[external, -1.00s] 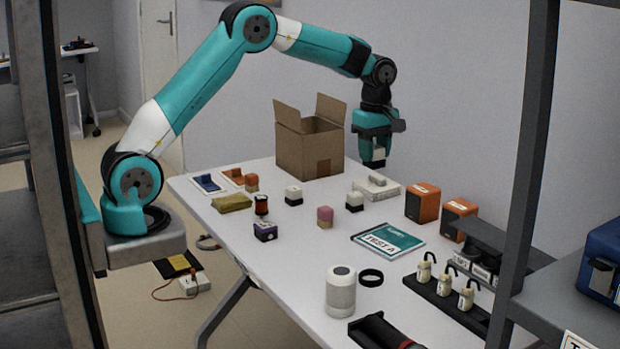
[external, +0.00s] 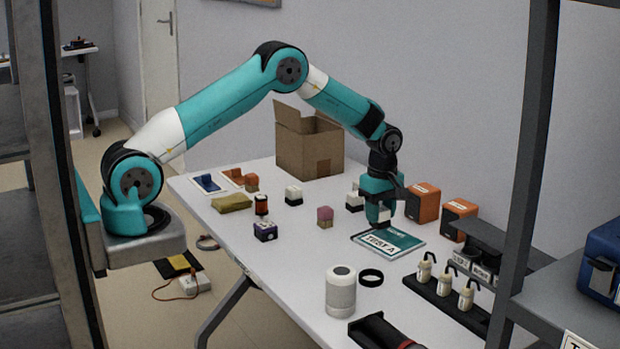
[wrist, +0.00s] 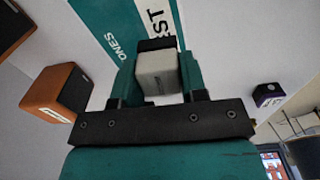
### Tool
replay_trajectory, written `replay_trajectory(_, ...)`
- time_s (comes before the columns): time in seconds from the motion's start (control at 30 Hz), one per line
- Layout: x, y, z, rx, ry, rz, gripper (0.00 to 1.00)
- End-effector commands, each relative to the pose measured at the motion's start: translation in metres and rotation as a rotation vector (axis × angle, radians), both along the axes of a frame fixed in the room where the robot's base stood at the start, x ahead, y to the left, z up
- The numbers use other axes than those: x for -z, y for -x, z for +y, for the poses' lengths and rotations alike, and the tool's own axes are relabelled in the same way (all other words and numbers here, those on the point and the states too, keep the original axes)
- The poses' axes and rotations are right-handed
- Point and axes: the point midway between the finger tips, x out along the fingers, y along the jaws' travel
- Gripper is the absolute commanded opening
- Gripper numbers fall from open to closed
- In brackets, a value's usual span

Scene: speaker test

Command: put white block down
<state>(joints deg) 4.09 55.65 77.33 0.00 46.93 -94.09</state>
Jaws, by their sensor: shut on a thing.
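My gripper (external: 379,219) is shut on a white block (wrist: 158,72) with a dark end, held between its two teal fingers in the wrist view. In the external view the gripper points down at the back left edge of the teal and white TEST A mat (external: 402,246). The mat also shows beyond the block in the wrist view (wrist: 112,32). The block is low over the mat; I cannot tell whether it touches. Other white blocks with dark parts stand on the table, one left of centre (external: 293,196) and one (external: 353,201) just left of my gripper.
Two orange speakers (external: 424,203) (external: 459,219) stand right of the mat. A pink block (external: 325,217) and a purple block (external: 265,231) are to the left. An open cardboard box (external: 307,150) stands behind. A grey cylinder (external: 341,291) and a black ring (external: 370,278) are in front.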

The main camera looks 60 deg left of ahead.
Motion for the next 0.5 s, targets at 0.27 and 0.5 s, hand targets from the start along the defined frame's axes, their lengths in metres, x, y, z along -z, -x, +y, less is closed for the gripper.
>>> replay_trajectory(0.27,0.037,0.001,0.0,0.0,0.0,0.003,0.16)
replay_trajectory(0.5,0.042,0.0,0.0,0.0,0.0,-0.001,0.16)
